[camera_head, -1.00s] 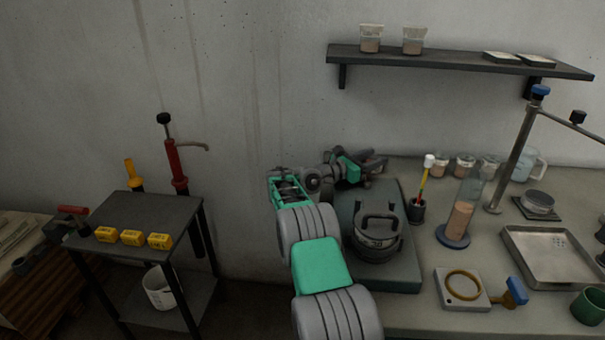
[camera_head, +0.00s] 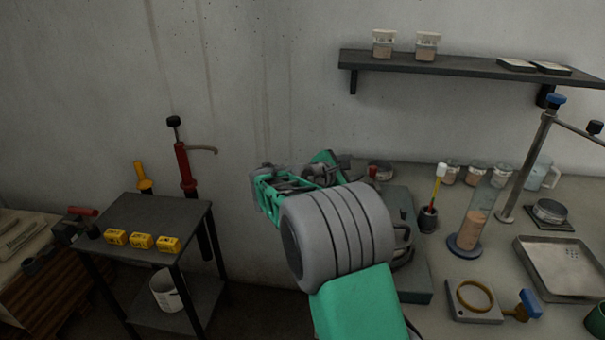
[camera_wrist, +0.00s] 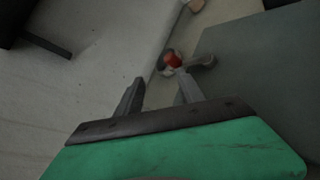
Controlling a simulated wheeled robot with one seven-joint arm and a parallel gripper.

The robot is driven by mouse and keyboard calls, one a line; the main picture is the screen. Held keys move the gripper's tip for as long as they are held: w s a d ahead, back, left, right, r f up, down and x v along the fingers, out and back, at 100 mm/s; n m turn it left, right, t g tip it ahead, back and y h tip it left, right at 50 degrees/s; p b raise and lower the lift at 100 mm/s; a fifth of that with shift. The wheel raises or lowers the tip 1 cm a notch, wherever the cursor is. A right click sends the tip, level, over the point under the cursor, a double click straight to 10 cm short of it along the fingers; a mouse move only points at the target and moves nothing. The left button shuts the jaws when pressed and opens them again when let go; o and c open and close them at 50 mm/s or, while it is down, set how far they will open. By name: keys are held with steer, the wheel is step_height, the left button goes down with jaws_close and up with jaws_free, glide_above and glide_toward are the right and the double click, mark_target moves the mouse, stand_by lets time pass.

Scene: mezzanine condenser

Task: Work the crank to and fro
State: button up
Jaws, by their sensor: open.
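A red knob (camera_wrist: 173,60), apparently the crank's grip, shows in the wrist view with a grey curved part (camera_wrist: 205,62) beside it. In the head view a small red knob (camera_head: 373,172) stands at the back of the bench, left of the jars. My gripper (camera_wrist: 160,78) is open, its two fingers pointing toward the knob. The knob lies just beyond the fingertips, nearer the right one. I cannot tell whether they touch. In the head view my arm hides most of the gripper and the crank's body.
A dark grey-green slab (camera_wrist: 255,60) fills the wrist view's right side. On the bench, a cup with a brush (camera_head: 428,218), a cylinder (camera_head: 475,222) and a metal tray (camera_head: 560,268) stand to the right. A shelf (camera_head: 450,66) juts from the wall above. A black trolley (camera_head: 150,208) stands left.

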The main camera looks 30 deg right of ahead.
steer(key=s+a+r+m+y+p, duration=0.3)
steer(key=s+a+m+y+p, duration=0.1)
steer(key=a, duration=0.6)
steer(key=s+a+r+m+y+p, duration=0.3)
steer(key=s+a+m+y+p, duration=0.2)
steer(key=a, duration=0.5)
steer(key=shift+s+r+m+t, duration=0.3)
steer(key=shift+s+m, duration=0.3)
steer(key=shift+s, duration=0.1)
steer(key=shift+a, duration=0.1)
